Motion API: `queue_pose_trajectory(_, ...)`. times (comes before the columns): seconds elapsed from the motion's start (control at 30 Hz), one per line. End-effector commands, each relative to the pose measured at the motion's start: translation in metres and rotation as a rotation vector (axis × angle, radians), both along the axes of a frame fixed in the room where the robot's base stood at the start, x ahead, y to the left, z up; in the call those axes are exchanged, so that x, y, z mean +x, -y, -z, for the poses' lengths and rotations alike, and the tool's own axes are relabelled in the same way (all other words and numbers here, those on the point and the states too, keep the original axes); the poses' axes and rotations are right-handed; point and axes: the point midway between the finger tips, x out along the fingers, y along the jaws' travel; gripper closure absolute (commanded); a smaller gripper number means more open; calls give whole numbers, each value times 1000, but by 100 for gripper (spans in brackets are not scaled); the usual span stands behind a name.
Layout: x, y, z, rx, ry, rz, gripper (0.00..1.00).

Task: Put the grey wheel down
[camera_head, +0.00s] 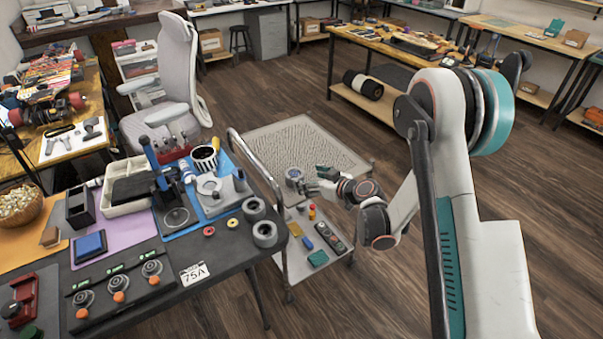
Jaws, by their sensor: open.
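A grey wheel (294,174) is on the near side of the cart, just left of my gripper's fingers. It seems to rest on the cart surface, but I cannot tell whether it touches it or the fingers. My gripper (313,180) is open, low over the cart, with its fingers pointing left toward this wheel. Two more grey wheels, one farther back (254,208) and one nearer (265,234), lie on the right edge of the dark table.
The cart (310,142) has a pale textured top and a curved metal handle. The dark workbench (225,262) stands left, crowded with tools and trays. An office chair (172,85) stands behind it. Wood floor is clear on the right.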

Motion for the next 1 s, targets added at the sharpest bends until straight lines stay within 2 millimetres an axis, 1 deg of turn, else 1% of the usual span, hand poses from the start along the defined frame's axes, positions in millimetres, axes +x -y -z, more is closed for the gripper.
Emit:
queue_pose_trajectory(0.03, -7, 8, -8, 0, 0, 3, 25)
queue_pose_trajectory(0.1, -16, 16, -12, -1, -1, 2, 25)
queue_pose_trajectory(0.2, -25, 25, -15, 0, 0, 2, 25)
queue_pose_trajectory(0.3, -32, 30, -17, 0, 0, 0, 25)
queue_pose_trajectory(0.57, -37, 35, -21, -1, -1, 0, 25)
queue_pose_trajectory(0.67, -37, 35, -28, -4, -10, 4, 25)
queue_pose_trajectory(0.77, -41, 38, -45, -12, -37, 18, 25)
queue_pose_trajectory(0.87, -48, 43, -70, -25, -80, 40, 25)
queue_pose_trajectory(1.0, -64, 53, -106, -46, -149, 82, 25)
